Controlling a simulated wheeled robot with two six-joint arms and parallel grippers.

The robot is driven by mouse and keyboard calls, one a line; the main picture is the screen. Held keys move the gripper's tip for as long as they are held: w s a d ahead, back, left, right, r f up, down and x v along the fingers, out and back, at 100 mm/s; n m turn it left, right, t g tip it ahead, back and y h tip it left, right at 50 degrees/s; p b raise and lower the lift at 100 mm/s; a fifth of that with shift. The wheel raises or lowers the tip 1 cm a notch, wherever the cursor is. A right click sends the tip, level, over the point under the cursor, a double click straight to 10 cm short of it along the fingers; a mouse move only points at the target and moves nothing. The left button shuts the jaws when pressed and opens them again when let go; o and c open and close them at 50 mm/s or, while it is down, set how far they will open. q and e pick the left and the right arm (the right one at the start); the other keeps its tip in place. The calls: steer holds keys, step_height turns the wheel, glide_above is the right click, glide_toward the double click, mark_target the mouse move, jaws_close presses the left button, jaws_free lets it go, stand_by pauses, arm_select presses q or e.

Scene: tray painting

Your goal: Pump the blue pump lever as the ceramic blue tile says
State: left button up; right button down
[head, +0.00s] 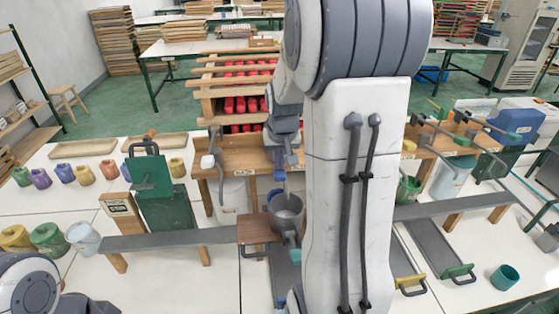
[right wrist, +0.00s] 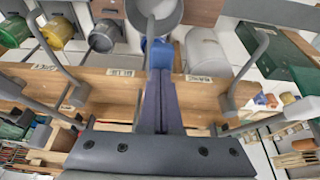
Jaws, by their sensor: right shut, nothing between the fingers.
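My right gripper (head: 281,172) points down over the middle wooden pump bench (head: 239,150) in the head view. In the right wrist view its dark fingers (right wrist: 160,85) are together and empty. A small blue piece (right wrist: 160,52) shows right by the fingertips, below the grey pot; I cannot tell whether it is the blue pump lever or whether they touch. Grey lever rods stand to the left (right wrist: 58,50) and right (right wrist: 250,65) of the fingers. Small pale labels (right wrist: 124,72) sit on the bench edge; their writing is unreadable and no blue tile is clear. My left gripper is out of view.
A grey pot (head: 287,210) stands just in front of the gripper by a small brown board (head: 256,230). A grey shelf (head: 180,240) runs to the left. More levers stand on the right bench (head: 437,140). My right arm hides the centre.

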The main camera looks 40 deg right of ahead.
step_height(320, 180, down, 2)
steer(key=shift+f+b, duration=0.1)
steer(key=shift+b, duration=0.45)
step_height(320, 180, up, 11)
steer(key=p, duration=0.9)
